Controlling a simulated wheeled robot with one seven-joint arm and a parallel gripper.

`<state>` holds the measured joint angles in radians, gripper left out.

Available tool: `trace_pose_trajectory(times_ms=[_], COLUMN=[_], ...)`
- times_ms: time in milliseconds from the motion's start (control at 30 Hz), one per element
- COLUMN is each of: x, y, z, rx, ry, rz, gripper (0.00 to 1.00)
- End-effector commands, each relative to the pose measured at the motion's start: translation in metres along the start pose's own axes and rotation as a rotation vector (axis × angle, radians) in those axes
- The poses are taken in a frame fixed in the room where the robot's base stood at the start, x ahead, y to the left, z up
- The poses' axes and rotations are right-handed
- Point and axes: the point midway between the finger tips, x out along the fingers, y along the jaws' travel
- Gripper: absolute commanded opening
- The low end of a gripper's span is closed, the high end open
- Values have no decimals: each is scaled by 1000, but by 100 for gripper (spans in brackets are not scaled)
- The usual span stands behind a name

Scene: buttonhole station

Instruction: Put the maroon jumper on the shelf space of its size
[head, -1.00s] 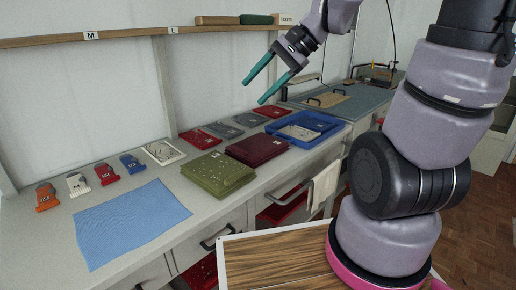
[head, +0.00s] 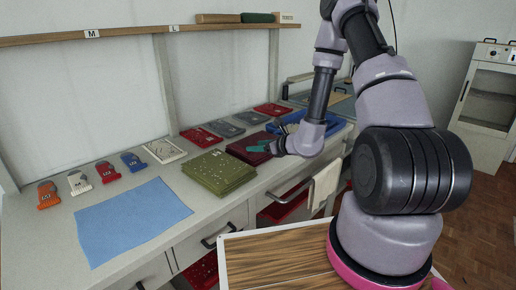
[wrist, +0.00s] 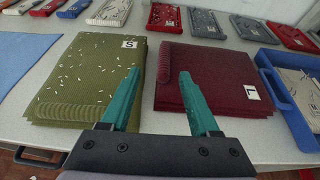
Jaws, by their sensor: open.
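The maroon jumper (wrist: 208,78) lies folded on the counter, with a white tag reading L at its near right corner. In the head view the maroon jumper (head: 240,150) is partly hidden behind my wrist. My gripper (wrist: 159,85) is open and empty. Its left finger shows against the olive jumper and its right finger against the maroon jumper's left part; I cannot tell the height above them. In the head view my gripper (head: 259,147) is at the maroon jumper's right side. The wall shelf (head: 130,31) carries labels M (head: 92,34) and L (head: 174,29).
A folded olive jumper (wrist: 82,78) tagged S lies left of the maroon one. A blue tray (wrist: 285,105) stands close on the right. Several small trays line the back. A blue cloth (head: 130,218) and coloured size clips (head: 108,172) lie left. Items (head: 255,17) occupy the shelf's right end.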

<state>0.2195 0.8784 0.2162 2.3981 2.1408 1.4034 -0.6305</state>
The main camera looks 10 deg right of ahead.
Motion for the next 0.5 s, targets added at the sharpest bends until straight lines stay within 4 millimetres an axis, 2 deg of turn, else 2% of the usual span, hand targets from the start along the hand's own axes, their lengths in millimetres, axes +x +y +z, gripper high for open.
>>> trace_pose_trajectory(times_ms=[100, 333, 500], x=[8, 44, 58], y=[-3, -4, -4], z=[-8, -9, -8], rx=[16, 16, 16], ry=[10, 10, 10], rz=[-19, -19, -19], gripper=[62, 62, 62])
